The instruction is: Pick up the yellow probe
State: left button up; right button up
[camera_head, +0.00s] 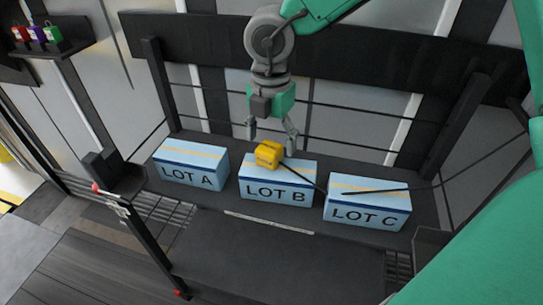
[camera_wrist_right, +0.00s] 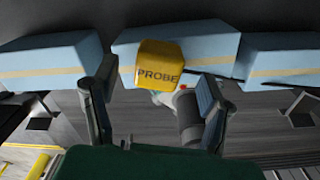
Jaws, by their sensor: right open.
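The yellow probe (camera_head: 268,154) is a small block with a thin dark rod running from it toward the lower right. It sits on or just above the top of the LOT B box (camera_head: 275,193). In the right wrist view the probe (camera_wrist_right: 160,65), marked PROBE, lies ahead of and between the fingers. My right gripper (camera_head: 271,138) is open, pointing down just above the probe, one finger to each side. Its two fingers also show in the right wrist view (camera_wrist_right: 157,88). I cannot tell whether either finger touches the probe. My left gripper is not in view.
The LOT A box (camera_head: 190,167) and LOT C box (camera_head: 367,203) stand either side on the dark shelf (camera_head: 225,215). Dark posts and thin rails (camera_head: 345,113) stand behind. A small shelf at upper left holds red, purple and green items (camera_head: 37,34).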

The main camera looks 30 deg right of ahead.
jog(key=shift+a+f, duration=0.2)
jog(key=shift+f, duration=0.7)
jog(key=shift+a+f, duration=0.3)
jog(key=shift+d, duration=0.4)
jog(key=c, duration=1.3)
